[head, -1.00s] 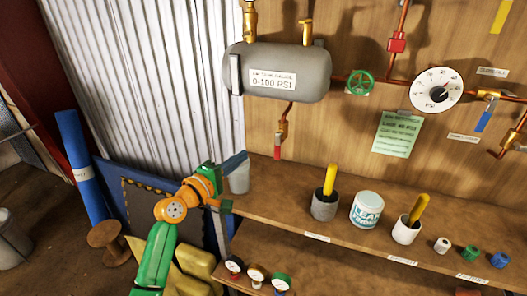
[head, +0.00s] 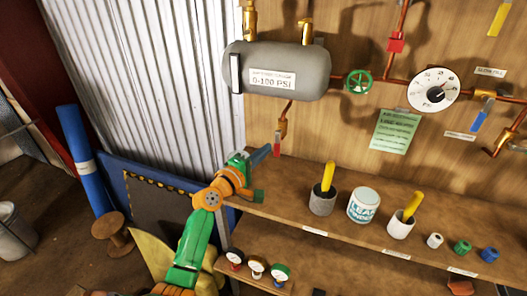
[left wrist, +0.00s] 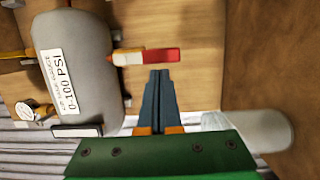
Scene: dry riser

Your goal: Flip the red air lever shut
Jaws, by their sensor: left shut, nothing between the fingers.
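The red lever (head: 277,147) hangs down from a brass valve (head: 282,128) on the pipe below the grey tank (head: 278,70). In the left wrist view the red lever (left wrist: 160,55) lies in line with the pipe, just beyond my fingertips. My left gripper (head: 268,151) is shut and empty, its tips close to the lever's left side in the head view. In the left wrist view the left gripper's fingers (left wrist: 160,75) are together, pointing at the lever. I cannot tell whether they touch it. My right gripper is not in view.
A green wheel valve (head: 358,82), a round gauge (head: 433,90) and a blue lever (head: 480,119) are on the board to the right. The shelf below holds cups, a white tin (head: 363,205) and small fittings. A grey cup (left wrist: 262,130) stands near my left gripper.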

